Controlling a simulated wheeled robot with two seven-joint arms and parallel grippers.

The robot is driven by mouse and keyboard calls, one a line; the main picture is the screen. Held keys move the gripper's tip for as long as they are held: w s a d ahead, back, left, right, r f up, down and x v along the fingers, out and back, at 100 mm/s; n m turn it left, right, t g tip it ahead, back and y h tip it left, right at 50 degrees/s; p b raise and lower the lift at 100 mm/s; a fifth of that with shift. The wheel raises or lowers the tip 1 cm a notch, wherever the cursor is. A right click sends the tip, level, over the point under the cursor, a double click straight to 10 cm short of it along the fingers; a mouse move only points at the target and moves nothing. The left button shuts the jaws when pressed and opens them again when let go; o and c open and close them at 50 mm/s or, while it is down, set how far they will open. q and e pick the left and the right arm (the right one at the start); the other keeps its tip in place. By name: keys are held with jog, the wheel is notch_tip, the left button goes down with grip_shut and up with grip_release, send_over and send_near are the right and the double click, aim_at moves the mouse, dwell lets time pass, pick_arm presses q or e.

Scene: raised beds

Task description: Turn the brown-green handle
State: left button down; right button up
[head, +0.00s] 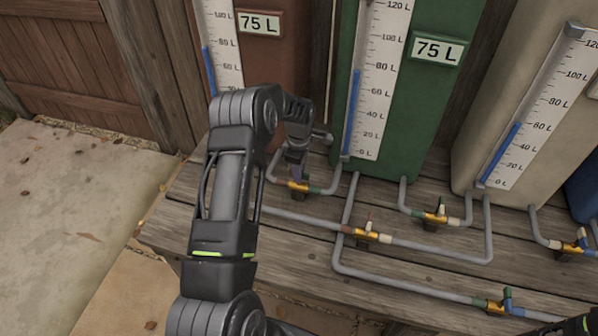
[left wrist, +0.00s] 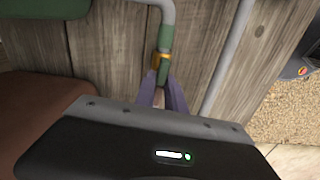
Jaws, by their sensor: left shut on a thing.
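The brown-green valve (head: 298,187) has a brass body between a brown collar and a green collar, on the pipe between the brown tank (head: 262,62) and the green tank (head: 420,110). My left gripper (head: 296,172) reaches down onto it and hides its handle in the head view. In the left wrist view, the valve's brass body (left wrist: 161,60) and green collar (left wrist: 165,38) show just beyond the fingertips (left wrist: 162,92). The fingers are shut on the handle (left wrist: 163,77), which is partly hidden between them.
Other brass valves sit close by: green-cream (head: 435,216), brown-cream (head: 366,235), green-blue (head: 497,306) and cream-blue (head: 574,247). Grey pipes run low over the wooden deck (head: 290,255). A cream tank (head: 510,100) stands right. Paving at the left is clear.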

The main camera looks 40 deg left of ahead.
dwell(0.4)
pick_arm(q)
jog(key=m+b, duration=0.3)
jog(key=shift+f+m, duration=0.15)
jog(key=shift+m, duration=0.15)
jog(key=m+b, duration=0.2)
jog(key=m, duration=0.1)
jog(key=shift+m, duration=0.3)
jog(key=m+b, duration=0.2)
jog(key=m, duration=0.4)
jog(key=m+b, duration=0.1)
jog(key=m, duration=0.2)
jog(key=shift+r+m, duration=0.2)
jog(key=shift+m, duration=0.1)
jog(key=c, duration=1.4)
grip_release()
jog(key=shift+r, duration=0.1)
